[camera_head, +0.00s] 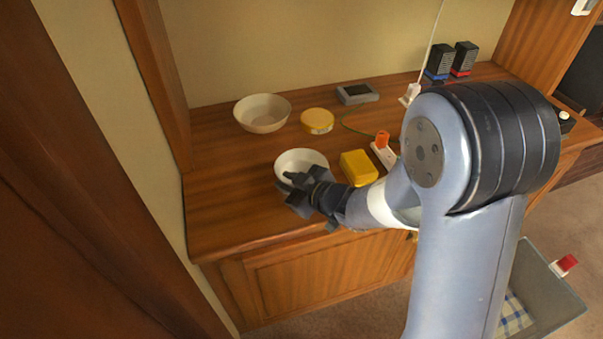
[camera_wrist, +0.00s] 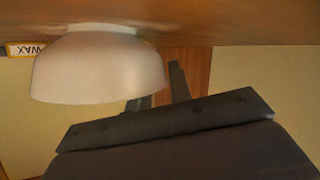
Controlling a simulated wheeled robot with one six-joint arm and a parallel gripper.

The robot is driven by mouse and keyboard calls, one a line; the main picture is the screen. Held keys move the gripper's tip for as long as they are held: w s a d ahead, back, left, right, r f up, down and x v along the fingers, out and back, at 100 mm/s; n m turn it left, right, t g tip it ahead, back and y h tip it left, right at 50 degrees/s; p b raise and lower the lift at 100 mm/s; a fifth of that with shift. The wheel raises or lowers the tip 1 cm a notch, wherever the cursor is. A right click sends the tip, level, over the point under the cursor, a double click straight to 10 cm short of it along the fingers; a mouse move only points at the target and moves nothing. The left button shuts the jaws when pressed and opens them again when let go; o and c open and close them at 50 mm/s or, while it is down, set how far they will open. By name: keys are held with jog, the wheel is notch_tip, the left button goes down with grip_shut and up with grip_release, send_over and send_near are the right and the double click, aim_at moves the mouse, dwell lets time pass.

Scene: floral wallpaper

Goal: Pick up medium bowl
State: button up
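A small white bowl (camera_head: 303,159) stands upright on the wooden counter near its front edge. A larger cream bowl (camera_head: 262,114) stands behind it to the left; no label shows which is the medium one. My gripper (camera_head: 288,182) is at the near rim of the white bowl and overlaps it in the picture. The wrist view appears upside down; a pale bowl (camera_wrist: 100,68) fills its left part. There my gripper's fingers (camera_wrist: 160,92) are beside the bowl with a gap between them, one partly hidden behind it. Contact with the rim cannot be told.
A yellow box (camera_head: 358,168) lies just right of the white bowl. A round yellow tin (camera_head: 317,121), a grey device (camera_head: 357,93) and a power strip (camera_head: 384,153) with an orange plug are behind. A wooden panel (camera_head: 160,80) borders the counter's left. The front left counter is clear.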

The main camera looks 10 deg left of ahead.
grip_shut()
jog(key=shift+r, duration=0.15)
